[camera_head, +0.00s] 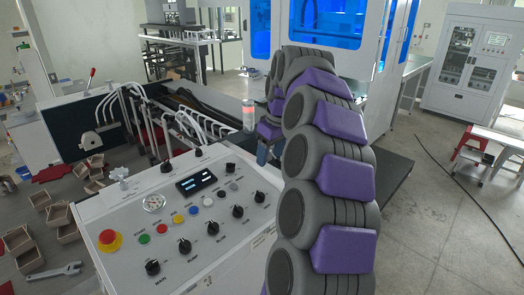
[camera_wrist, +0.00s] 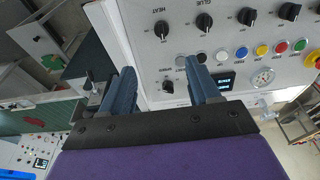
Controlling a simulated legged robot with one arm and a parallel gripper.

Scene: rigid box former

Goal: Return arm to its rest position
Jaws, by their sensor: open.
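My arm is a grey and purple segmented column that rises from the bottom of the head view, bends over at the top, and hangs its end down at the left. My gripper (camera_head: 262,157) is partly hidden by the arm there, beside the far right corner of the white control panel (camera_head: 215,228). In the wrist view my gripper (camera_wrist: 160,84) has its two blue fingers wide apart, with nothing held. A black knob (camera_wrist: 168,87) on the panel shows between them; the gap to it is hard to judge.
The panel carries several knobs, coloured buttons, a display (camera_head: 197,182) and a red emergency stop (camera_head: 109,239). A machine with white hoses (camera_head: 185,122) stands behind it. Open cartons (camera_head: 62,222) lie at left. A blue-windowed cabinet (camera_head: 345,30) stands behind my arm.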

